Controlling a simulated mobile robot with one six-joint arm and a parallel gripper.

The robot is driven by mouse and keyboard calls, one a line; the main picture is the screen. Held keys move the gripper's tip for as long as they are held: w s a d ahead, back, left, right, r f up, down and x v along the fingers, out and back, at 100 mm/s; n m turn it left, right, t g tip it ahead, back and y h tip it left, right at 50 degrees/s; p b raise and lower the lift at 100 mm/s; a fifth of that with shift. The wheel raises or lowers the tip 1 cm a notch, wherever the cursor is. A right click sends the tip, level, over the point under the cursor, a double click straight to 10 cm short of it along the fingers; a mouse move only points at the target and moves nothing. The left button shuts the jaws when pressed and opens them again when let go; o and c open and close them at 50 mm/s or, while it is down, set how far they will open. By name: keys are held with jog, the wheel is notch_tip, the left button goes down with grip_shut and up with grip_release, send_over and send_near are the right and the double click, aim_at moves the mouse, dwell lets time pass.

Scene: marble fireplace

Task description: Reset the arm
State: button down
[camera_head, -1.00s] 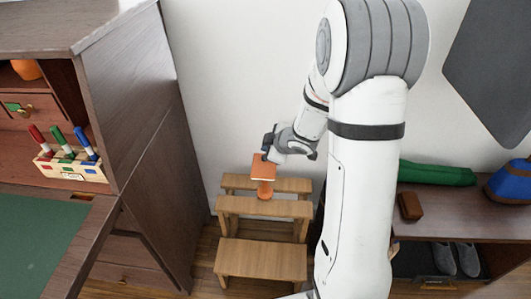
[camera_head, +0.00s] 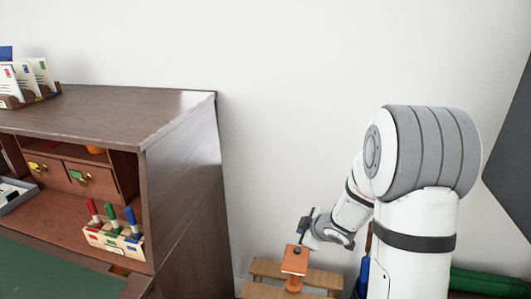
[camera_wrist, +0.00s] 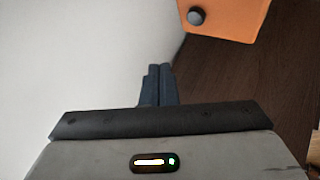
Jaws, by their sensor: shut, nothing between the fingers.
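My gripper (camera_head: 303,229) is at the end of my white and grey arm, at the lower right of the head view. It is beside and just above an orange object (camera_head: 295,260) with a flat top on a wooden step stand (camera_head: 265,291). In the wrist view my gripper's dark fingers (camera_wrist: 157,84) are together, with nothing between them. An orange surface with a dark round knob (camera_wrist: 228,18) lies beyond them at the top right, apart from the fingertips.
A dark wooden desk (camera_head: 180,160) stands at the left. It holds a rack of red, green and blue markers (camera_head: 113,238) and a letter holder (camera_head: 28,92) on top. A green rolled item (camera_head: 490,281) is at the lower right. The wall between is bare.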

jog(key=s+d+r+m+h+p, duration=0.2)
jog(key=s+r+m+p, duration=0.1)
jog(key=r, duration=0.4)
jog(key=s+d+r+m+g+h+p, duration=0.1)
jog(key=s+r+m+h+p, duration=0.15)
jog(key=r, duration=0.35)
jog(key=s+d+r+m+h+p, duration=0.1)
jog(key=s+d+r+m+p, duration=0.1)
jog(key=s+r+p, duration=0.35)
jog(key=s+a+r+m+g+y+p, duration=0.1)
jog(key=s+a+r+m+g+p, duration=0.1)
jog(key=s+r, duration=0.4)
jog(key=s+a+r+m+g+y+p, duration=0.1)
jog(key=s+a+r+m+g+p, duration=0.1)
jog(key=s, duration=0.8)
notch_tip(320, 180, up, 4)
jog(key=shift+s+a+f+m+g+p, duration=0.15)
jog(key=shift+a+m+g+p, duration=0.25)
jog(key=shift+a+m+p, duration=0.45)
